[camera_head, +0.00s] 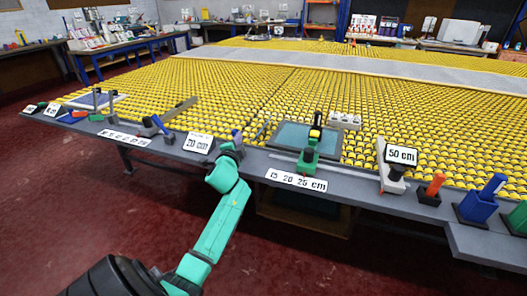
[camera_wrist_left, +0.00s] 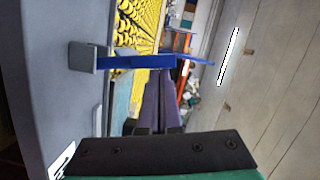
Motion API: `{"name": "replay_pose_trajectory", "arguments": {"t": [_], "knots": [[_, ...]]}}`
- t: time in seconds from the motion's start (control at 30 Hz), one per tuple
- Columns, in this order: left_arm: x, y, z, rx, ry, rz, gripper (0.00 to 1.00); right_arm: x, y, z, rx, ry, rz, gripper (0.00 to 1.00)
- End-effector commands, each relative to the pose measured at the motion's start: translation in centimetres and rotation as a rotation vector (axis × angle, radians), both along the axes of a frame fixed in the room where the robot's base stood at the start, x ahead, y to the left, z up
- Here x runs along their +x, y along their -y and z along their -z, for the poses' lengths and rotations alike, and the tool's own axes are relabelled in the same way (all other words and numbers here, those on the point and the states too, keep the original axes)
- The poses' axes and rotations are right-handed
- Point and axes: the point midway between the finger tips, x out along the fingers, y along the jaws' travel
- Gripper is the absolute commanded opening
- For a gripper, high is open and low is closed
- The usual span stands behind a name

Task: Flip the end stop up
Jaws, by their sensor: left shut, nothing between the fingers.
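The end stop looks to be the blue bar (camera_wrist_left: 135,62) on a grey block (camera_wrist_left: 85,57) at the table edge in the left wrist view. That view is turned on its side, with the ceiling at right, and the bar runs from the block toward the ceiling side. A small blue part of it shows in the head view (camera_head: 237,135), beside my gripper. My left gripper (camera_wrist_left: 162,88) is shut and empty, its dark fingers close to the bar; I cannot tell whether they touch. In the head view, the left gripper (camera_head: 231,148) is partly hidden behind its own wrist. My right gripper is not in view.
A "20 cm" sign (camera_head: 198,143) stands left of my gripper. A green and black device (camera_head: 309,150) stands to the right, behind the "15 20 25 cm" sign (camera_head: 296,180). A "50 cm" sign (camera_head: 401,155) and blue block (camera_head: 479,203) are further right. Yellow rollers (camera_head: 240,90) cover the bed behind.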

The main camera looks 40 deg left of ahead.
Motion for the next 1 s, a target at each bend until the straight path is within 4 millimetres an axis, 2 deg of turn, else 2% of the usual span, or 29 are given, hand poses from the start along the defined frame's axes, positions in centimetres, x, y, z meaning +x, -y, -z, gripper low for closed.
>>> {"name": "replay_pose_trajectory", "arguments": {"t": [0.03,0.3,0.5,1.0], "knots": [[-0.2,-0.6,-0.8,-0.041,0.01,-0.003,0.0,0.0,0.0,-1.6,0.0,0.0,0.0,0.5],[-1.1,-3.2,-0.4,-0.265,0.09,-0.002,0.0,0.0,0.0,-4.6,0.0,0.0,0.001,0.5],[-1.6,-4.6,0.2,-0.394,0.135,-0.001,0.0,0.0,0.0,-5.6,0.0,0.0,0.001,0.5],[-2.0,-5.8,0.9,-0.388,0.135,0.0,0.0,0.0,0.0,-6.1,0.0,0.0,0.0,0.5]]}}
